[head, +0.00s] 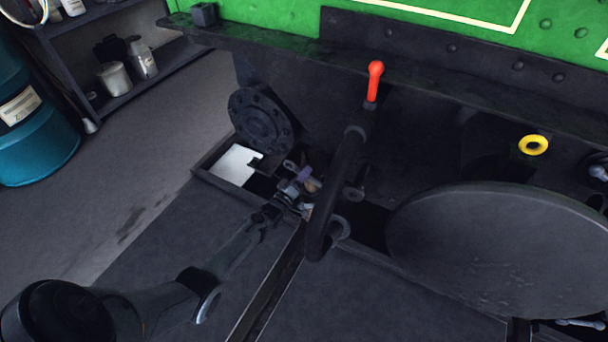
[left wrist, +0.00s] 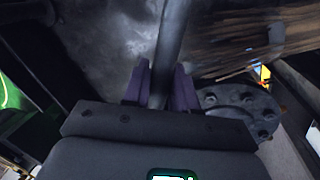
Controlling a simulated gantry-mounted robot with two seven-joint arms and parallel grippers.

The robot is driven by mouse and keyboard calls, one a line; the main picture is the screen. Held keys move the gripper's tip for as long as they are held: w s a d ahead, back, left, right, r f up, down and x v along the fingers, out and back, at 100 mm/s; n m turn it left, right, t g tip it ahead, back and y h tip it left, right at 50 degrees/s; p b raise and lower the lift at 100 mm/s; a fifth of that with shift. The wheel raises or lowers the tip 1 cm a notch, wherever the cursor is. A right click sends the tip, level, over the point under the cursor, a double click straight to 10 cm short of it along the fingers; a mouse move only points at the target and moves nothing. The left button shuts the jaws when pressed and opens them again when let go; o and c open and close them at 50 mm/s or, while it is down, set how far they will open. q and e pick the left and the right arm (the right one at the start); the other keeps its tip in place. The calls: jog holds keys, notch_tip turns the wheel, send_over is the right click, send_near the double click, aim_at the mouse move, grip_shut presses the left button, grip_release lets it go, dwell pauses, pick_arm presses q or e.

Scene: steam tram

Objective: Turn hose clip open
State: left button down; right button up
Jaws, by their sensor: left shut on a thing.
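A black hose (head: 340,185) hangs in a curve beneath a red-tipped lever (head: 375,82) at the tram's front, in the head view. My left gripper (head: 302,190) is just left of this hose, among small metal fittings below a round bolted flange (head: 262,120). In the left wrist view its purple fingers (left wrist: 160,88) are closed on a dark grey rod-like part (left wrist: 172,40) that runs up between them. I cannot make out a separate hose clip or tell whether this part belongs to it. My right gripper is not in view.
A large round dark buffer disc (head: 500,250) stands to the right, and a yellow ring (head: 533,145) sits above it. A teal barrel (head: 35,125) and a dark shelf (head: 150,75) with containers are at the left. The floor (head: 160,150) between shelf and tram is clear.

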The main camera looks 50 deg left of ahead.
pick_arm(q)
jog(key=shift+f, duration=0.2)
jog(key=c, duration=1)
grip_release()
jog(key=shift+s+r, duration=0.1)
jog(key=shift+p+v, duration=2.6)
jog(key=shift+v, duration=2.75)
